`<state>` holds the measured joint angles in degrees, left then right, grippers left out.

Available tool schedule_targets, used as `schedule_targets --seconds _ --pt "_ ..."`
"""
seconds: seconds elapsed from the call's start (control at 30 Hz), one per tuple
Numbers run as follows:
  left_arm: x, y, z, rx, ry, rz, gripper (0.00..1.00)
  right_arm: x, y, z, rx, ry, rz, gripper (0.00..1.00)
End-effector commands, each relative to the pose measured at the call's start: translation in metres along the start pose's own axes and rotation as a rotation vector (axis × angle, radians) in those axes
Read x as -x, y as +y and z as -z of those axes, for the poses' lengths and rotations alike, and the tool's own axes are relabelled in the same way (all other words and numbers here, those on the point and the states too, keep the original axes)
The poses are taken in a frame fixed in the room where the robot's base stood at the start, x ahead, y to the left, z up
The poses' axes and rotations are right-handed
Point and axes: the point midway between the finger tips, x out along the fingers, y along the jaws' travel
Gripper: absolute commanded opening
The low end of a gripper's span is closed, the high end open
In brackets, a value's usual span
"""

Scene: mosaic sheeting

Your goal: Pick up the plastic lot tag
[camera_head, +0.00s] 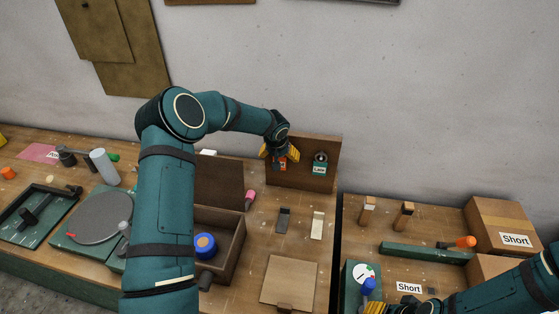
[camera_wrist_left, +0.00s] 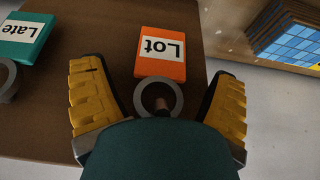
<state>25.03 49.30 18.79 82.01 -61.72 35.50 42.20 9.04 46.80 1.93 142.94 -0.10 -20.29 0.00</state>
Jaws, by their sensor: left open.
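The plastic lot tag is an orange rectangle with a white label reading "Lot" (camera_wrist_left: 162,57) and a grey ring at its lower end. It hangs on an upright brown board (camera_head: 330,150), where its orange (camera_head: 282,164) shows just below my left gripper. My left gripper (camera_head: 279,152) is open, and in the left wrist view its yellow fingers (camera_wrist_left: 158,88) stand on either side of the ring, apart from it. A peg end shows inside the ring. My right arm is at the lower right; its gripper is mostly cut off by the frame's bottom edge.
A teal "Late" tag (camera_head: 320,169) hangs to the right on the same board; it also shows in the left wrist view (camera_wrist_left: 24,36). A wooden box (camera_head: 236,245) with a blue roll stands in front. A gap separates the two benches.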

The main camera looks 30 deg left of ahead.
Motion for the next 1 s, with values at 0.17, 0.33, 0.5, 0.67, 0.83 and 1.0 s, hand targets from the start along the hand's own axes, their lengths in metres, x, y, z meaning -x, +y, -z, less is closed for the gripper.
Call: schedule_targets --seconds 0.17,0.33,0.5,0.67,0.83,1.0 --pt "0.000 0.000 0.000 0.000 0.000 0.000 0.83 0.000 0.000 0.000 0.000 0.000 0.000 0.47" --pt "0.000 0.000 0.000 0.000 0.000 0.000 0.32 0.000 0.000 0.000 0.000 0.000 0.000 0.47" --pt "0.000 0.000 0.000 0.000 0.000 0.000 0.31 0.000 0.000 0.000 0.000 0.000 0.000 0.47" --pt "0.001 0.000 0.000 0.000 0.001 0.000 0.31 0.000 0.000 0.000 0.000 0.000 0.000 0.47" --pt "0.006 0.001 0.003 -0.002 0.002 0.000 0.31 -0.002 0.001 0.000 0.000 0.000 0.000 0.47" --pt "0.014 0.002 0.004 -0.002 -0.001 0.000 0.31 -0.005 0.002 -0.001 -0.001 0.000 0.000 0.47"
